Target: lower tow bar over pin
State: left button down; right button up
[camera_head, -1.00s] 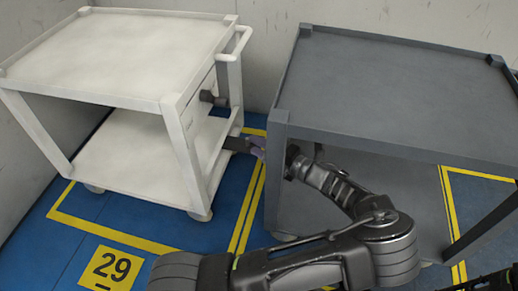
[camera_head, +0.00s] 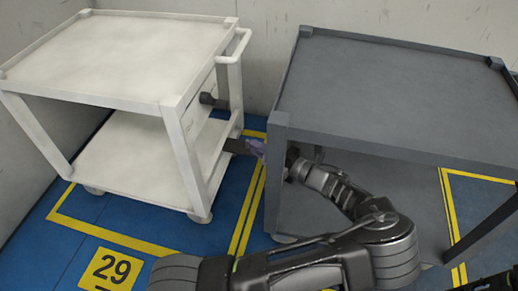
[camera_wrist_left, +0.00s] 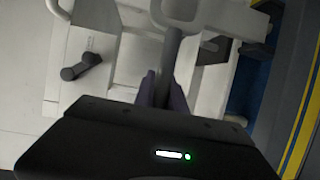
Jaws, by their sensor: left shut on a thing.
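My left gripper (camera_head: 256,147) is between the white cart (camera_head: 118,50) and the grey cart (camera_head: 400,90), low beside the white cart's lower shelf. In the left wrist view, its purple fingers (camera_wrist_left: 162,92) are shut on a grey tow bar (camera_wrist_left: 169,55), which ends in a ring beyond the fingertips. A dark bracket (camera_wrist_left: 212,50) lies right of the bar; it also shows at the white cart's lower edge in the head view (camera_head: 237,147). I cannot make out the pin or tell whether the ring is around it. My right gripper is not in view.
A dark knob (camera_head: 208,99) sticks out of the white cart's side, below its push handle (camera_head: 236,46). The grey cart stands close on the right. Blue floor (camera_head: 185,228) with yellow lines is clear in front of the white cart.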

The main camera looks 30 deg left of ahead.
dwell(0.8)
pick_arm(q)
jog(key=shift+h, duration=0.7)
jog(key=a+f+p, duration=0.1)
jog(key=a+p, duration=0.1)
jog(key=p, duration=0.2)
jog(key=s+a+f+p, duration=0.1)
jog(key=f+p, duration=0.1)
jog(key=p, duration=0.3)
jog(key=shift+s+a+f, duration=0.1)
jog(key=shift+s+a, duration=0.1)
jog(key=shift+a, duration=0.2)
jog(key=c, duration=1.4)
grip_release()
jog(key=shift+w+d, duration=0.1)
jog(key=shift+d, duration=0.05)
jog(key=shift+a+r, duration=0.2)
